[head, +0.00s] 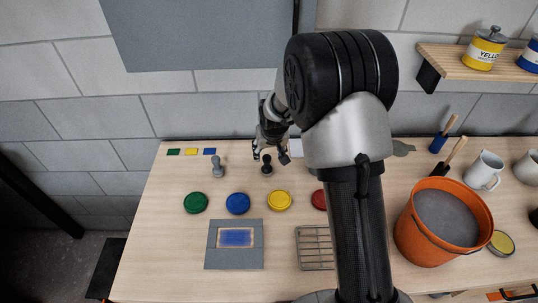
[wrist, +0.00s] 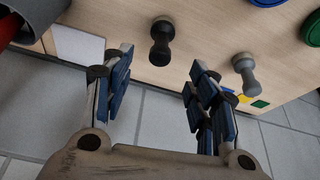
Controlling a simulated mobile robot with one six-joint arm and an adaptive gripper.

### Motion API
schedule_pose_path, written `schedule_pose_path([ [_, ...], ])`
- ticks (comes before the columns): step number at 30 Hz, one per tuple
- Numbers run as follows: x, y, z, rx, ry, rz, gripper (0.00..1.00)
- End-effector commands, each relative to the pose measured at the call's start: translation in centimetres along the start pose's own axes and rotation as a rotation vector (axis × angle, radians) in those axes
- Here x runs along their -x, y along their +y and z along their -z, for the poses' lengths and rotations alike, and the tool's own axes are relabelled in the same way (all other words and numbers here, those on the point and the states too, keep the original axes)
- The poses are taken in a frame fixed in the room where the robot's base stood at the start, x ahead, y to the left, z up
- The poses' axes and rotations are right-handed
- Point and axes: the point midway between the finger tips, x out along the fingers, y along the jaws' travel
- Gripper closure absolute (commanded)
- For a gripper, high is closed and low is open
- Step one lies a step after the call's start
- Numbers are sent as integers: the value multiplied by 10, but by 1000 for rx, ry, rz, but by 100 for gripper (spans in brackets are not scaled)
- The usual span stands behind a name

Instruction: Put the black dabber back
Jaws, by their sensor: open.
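The black dabber (head: 266,168) stands upright on the wooden table near its back edge, behind the coloured round pads. It also shows in the wrist view (wrist: 160,47), ahead of my gripper's fingertips and roughly between their lines. My gripper (head: 270,150) is open and empty, just behind and above the dabber, apart from it as far as I can see. Its two blue-padded fingers are spread wide in the wrist view (wrist: 160,68). A grey dabber (head: 218,168) stands to the left of the black one; it also shows in the wrist view (wrist: 244,72).
Green (head: 195,203), blue (head: 238,203) and yellow (head: 280,201) round pads lie in front. A grey board with a blue patch (head: 217,260) and a wire rack (head: 315,266) lie nearer. An orange bucket (head: 412,235) stands right. My arm hides part of the table.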

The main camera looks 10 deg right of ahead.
Motion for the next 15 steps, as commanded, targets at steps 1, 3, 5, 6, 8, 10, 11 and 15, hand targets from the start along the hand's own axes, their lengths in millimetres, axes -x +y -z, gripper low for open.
schedule_pose_path([
  [1, 6, 0, 0, 0, 2, 0, 47],
  [3, 18, 0, 1, 1, 4, 0, 47],
  [5, 36, 0, 1, 2, 7, 0, 47],
  [6, 53, 1, 0, 3, 10, 0, 47],
  [8, 84, 2, -4, 4, 14, -1, 47],
  [10, 122, 3, -15, 7, 14, -1, 47],
  [11, 139, 3, -21, 8, 15, -1, 47],
  [15, 210, 5, -57, 12, 15, -1, 47],
])
